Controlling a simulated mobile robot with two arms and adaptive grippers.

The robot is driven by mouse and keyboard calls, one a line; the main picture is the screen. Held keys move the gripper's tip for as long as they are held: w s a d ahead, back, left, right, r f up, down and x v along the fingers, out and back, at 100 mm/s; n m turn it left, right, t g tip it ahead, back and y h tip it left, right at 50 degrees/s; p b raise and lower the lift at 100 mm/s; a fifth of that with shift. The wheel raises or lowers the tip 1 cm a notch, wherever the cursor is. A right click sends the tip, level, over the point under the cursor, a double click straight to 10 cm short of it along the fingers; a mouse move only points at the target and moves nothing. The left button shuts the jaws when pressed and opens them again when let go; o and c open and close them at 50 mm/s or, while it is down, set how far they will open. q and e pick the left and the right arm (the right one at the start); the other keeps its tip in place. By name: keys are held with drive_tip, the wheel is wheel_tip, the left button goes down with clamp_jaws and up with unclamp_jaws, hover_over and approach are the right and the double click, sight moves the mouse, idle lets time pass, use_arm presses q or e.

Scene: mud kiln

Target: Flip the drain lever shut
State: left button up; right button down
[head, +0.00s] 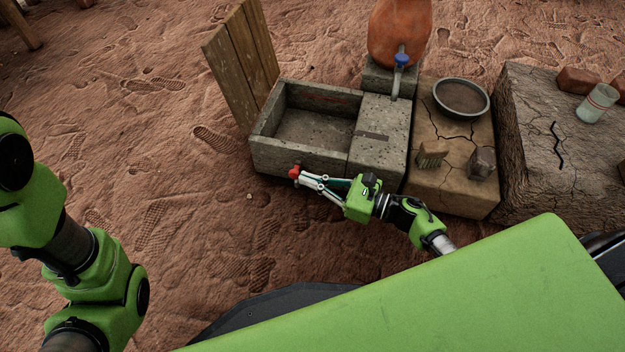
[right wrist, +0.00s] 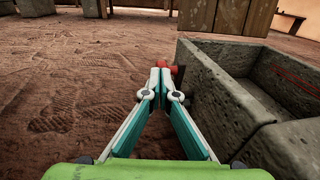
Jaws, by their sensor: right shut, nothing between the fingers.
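The red drain lever (head: 294,172) shows at the front left of the stone basin (head: 310,155), low on its outer wall. My right gripper (head: 298,179) is shut and empty, with its fingertips right at the lever. In the right wrist view the closed fingertips (right wrist: 160,66) are in front of the red lever (right wrist: 178,72), partly covering it. I cannot tell whether they touch it. The lever's exact angle is hard to tell. My left arm shows at the left edge, but its gripper is out of view.
A clay jar (head: 398,35) with a blue tap stands behind the basin. A wooden board (head: 240,60) leans at the basin's back left. Bare ground lies left of the basin.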

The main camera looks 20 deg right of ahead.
drive_tip(key=shift+w+a+r+g+h+p, duration=0.25)
drive_tip(key=shift+a+r+g+h+p, duration=0.15)
drive_tip(key=shift+p, duration=1.35)
drive_tip(key=shift+w+a, duration=0.2)
drive_tip(key=shift+w, duration=0.05)
